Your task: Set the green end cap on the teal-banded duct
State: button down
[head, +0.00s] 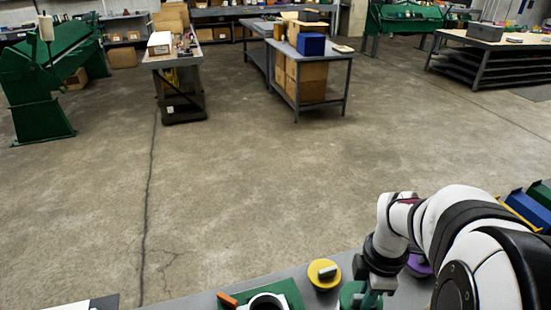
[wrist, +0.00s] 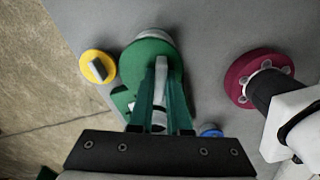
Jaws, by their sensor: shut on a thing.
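The green end cap (wrist: 140,68) is a round disc with a pale upright grip. My gripper (wrist: 161,75) is shut on that grip, its teal fingers pointing at the cap. In the head view the cap (head: 350,294) shows partly behind my gripper (head: 372,296) near the bottom edge. A pale rim shows past the cap's far edge in the wrist view; I cannot tell what it belongs to. A round, open, pale duct end (head: 268,301) stands on a green base (head: 292,292), left of the cap. No teal band shows clearly on it.
A yellow cap (head: 324,273) with a grey grip lies close to the green cap. A purple round thing (head: 418,266) is behind my arm. A blue round thing (wrist: 210,130) shows beside my fingers. An orange piece (head: 227,299) is at the left. Bare grey bench (wrist: 205,35) lies right of the cap.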

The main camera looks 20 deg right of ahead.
jog(key=shift+f, duration=1.25)
jog(key=shift+f, duration=0.55)
jog(key=c, duration=1.2)
grip_release()
jog(key=shift+o, duration=0.2)
jog(key=shift+r, duration=5.5)
jog(key=shift+a, duration=0.1)
